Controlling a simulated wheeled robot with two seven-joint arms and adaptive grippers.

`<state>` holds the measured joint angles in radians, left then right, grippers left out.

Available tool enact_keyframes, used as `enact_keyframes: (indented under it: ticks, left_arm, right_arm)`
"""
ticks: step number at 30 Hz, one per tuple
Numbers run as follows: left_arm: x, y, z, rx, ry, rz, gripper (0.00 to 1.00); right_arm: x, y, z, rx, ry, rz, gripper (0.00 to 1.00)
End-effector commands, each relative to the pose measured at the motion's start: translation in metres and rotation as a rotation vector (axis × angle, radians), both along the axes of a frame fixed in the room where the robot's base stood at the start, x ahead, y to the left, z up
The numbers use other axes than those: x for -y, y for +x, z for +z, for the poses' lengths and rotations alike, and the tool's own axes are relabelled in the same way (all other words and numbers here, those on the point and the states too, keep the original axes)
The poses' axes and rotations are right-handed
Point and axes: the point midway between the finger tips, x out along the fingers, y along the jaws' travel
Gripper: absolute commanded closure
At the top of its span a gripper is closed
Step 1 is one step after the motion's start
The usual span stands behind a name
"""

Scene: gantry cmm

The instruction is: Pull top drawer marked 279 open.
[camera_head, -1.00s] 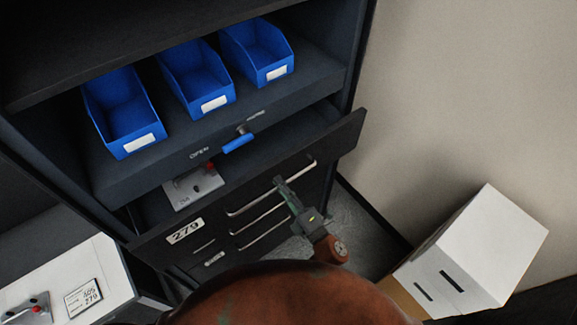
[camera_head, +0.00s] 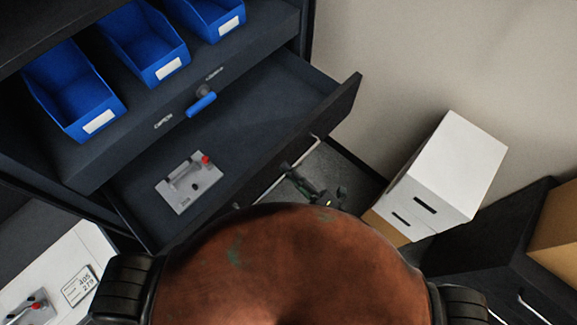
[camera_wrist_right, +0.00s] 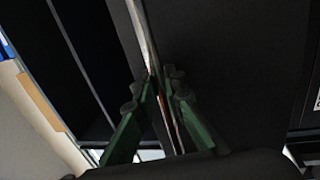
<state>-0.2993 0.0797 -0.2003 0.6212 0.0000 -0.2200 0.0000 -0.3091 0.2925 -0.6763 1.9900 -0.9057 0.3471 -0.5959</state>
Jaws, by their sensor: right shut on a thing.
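The top drawer (camera_head: 251,129) of the dark cabinet stands well open. Inside it lies a grey metal plate with a handle and a red knob (camera_head: 188,182). The 279 label on its front is hidden now behind my own body. My right gripper (camera_head: 288,168) is at the drawer's front. In the right wrist view, its green fingers (camera_wrist_right: 164,88) are shut around the long bar handle (camera_wrist_right: 146,38) of the drawer. My left gripper is in neither view.
Blue bins (camera_head: 70,90) stand on the shelf above the drawer. A blue lever (camera_head: 201,105) sits on the shelf's front edge. White boxes (camera_head: 445,170) stand on the right, near the wall. A white surface (camera_head: 60,270) with a 405/279 card is at lower left.

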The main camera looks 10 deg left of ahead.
Motion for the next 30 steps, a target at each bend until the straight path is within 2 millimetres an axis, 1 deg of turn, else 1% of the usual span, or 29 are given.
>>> enact_keyframes:
  ticks: [8, 9, 15, 25, 28, 30]
  left_arm:
    - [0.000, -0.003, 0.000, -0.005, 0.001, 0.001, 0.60]
    - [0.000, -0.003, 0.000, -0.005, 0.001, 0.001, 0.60]
    - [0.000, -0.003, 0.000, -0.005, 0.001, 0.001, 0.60]
    - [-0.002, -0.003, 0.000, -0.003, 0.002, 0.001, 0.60]
    - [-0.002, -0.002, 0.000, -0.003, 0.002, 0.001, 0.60]
    - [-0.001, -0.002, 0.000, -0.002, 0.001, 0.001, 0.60]
  right_arm:
    - [0.001, -0.001, -0.002, -0.001, -0.002, 0.000, 1.00]
    - [0.001, -0.001, -0.002, -0.001, -0.002, 0.000, 0.87]
    - [0.001, 0.000, -0.001, -0.001, -0.001, -0.001, 0.73]
    - [0.003, -0.002, -0.001, -0.001, -0.001, -0.002, 0.73]
    - [0.011, -0.007, -0.004, -0.003, -0.001, -0.004, 0.73]
    - [0.020, -0.014, -0.007, -0.005, -0.002, -0.003, 0.73]
